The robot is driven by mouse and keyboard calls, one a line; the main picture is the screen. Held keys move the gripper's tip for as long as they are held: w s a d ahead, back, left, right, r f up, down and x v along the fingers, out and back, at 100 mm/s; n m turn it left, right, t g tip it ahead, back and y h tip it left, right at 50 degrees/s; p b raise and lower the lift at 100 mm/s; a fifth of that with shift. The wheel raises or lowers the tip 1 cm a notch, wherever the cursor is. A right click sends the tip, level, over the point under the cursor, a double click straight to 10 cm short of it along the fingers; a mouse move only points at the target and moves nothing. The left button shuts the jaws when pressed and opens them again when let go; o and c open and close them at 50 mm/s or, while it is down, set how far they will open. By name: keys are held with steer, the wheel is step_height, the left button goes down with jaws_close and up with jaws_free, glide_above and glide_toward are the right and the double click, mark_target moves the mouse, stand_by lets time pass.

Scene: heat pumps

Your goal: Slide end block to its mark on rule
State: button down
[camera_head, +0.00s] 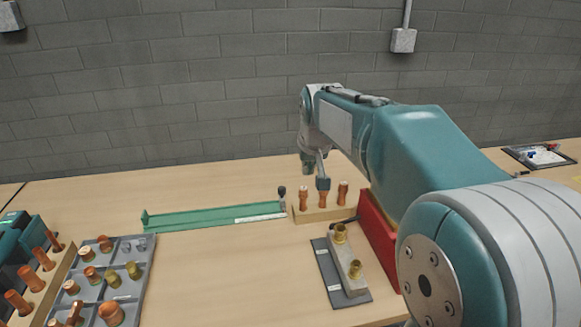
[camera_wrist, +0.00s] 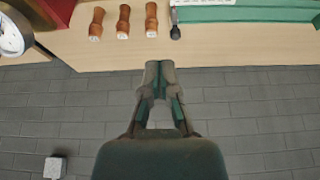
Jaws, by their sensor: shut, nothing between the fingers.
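The rule is a green channel (camera_head: 190,218) with a white scale strip (camera_head: 260,218) along its right part. It lies on the table left of centre. The end block (camera_head: 282,198), a small dark piece with a knob, stands at the channel's right end. In the wrist view the end block (camera_wrist: 175,26) is at the top, beside the green channel (camera_wrist: 245,14). My gripper (camera_wrist: 158,72) is shut and empty, apart from the block and above the table's wall-side edge. In the head view my arm's end hangs near the copper fittings; the fingertips are hard to make out.
A wooden stand (camera_head: 312,214) with three copper fittings is just right of the end block. A red bin (camera_head: 377,232) and a grey plate with brass fittings (camera_head: 327,282) are nearer on the right. A compartment tray (camera_head: 130,288) is front left. The table's middle front is clear.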

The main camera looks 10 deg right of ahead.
steer(key=w+f, duration=0.6)
steer(key=w, duration=0.2)
steer(key=w+f, duration=0.6)
steer(key=w, duration=0.3)
steer(key=shift+g, duration=0.3)
steer(key=shift+f, duration=3.6)
steer(key=shift+a, duration=3.75)
steer(key=s+d+r, duration=0.2)
steer(key=s+r, duration=0.3)
steer(key=r, duration=0.3)
steer(key=s+d+r, duration=0.1)
steer(key=s+r, duration=0.3)
steer(key=r, duration=0.4)
steer(key=s+d+r, duration=0.2)
steer(key=s+r, duration=0.2)
steer(key=s, duration=0.8)
steer(key=s+d+f, duration=0.1)
steer(key=s+f, duration=0.1)
steer(key=s, duration=1)
steer(key=s+d+f+t, duration=0.1)
steer(key=s+f, duration=0.2)
steer(key=s, duration=0.9)
steer(key=shift+s+d+t, duration=0.15)
steer(key=shift+d+t, duration=0.05)
steer(key=shift+t, duration=0.1)
